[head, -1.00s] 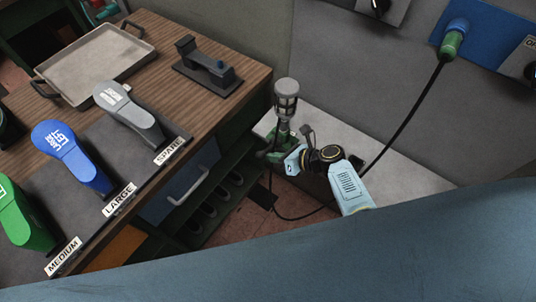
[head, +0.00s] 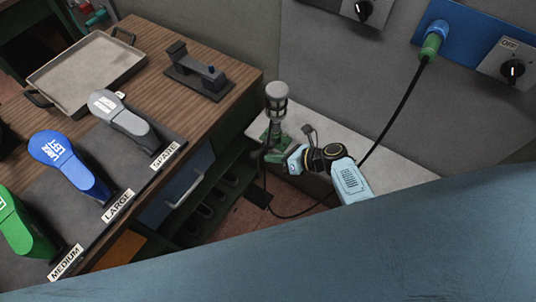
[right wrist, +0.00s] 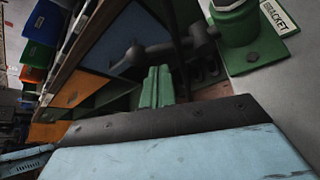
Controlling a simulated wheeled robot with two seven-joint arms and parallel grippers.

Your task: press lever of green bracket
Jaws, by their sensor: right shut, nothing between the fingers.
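The green bracket (head: 275,135) stands on the light bench, with a grey caged cylinder rising above it in the head view. It shows larger at the top right of the right wrist view (right wrist: 238,24), beside a "BRACKET" label. A dark grey lever (right wrist: 155,52) with a rounded end seems to reach left from it. In the head view the lever cannot be made out. My right gripper (head: 275,157) is just in front of the bracket. Its green fingers (right wrist: 155,75) are shut and empty, below the lever in the wrist picture; contact cannot be told. My left gripper is out of view.
A wooden counter (head: 215,60) at left holds a metal tray (head: 45,72), a dark stand (head: 200,75) and blue, green and grey handled items. A black cable (head: 395,120) hangs from the wall plug to the bench. A grey wall stands behind.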

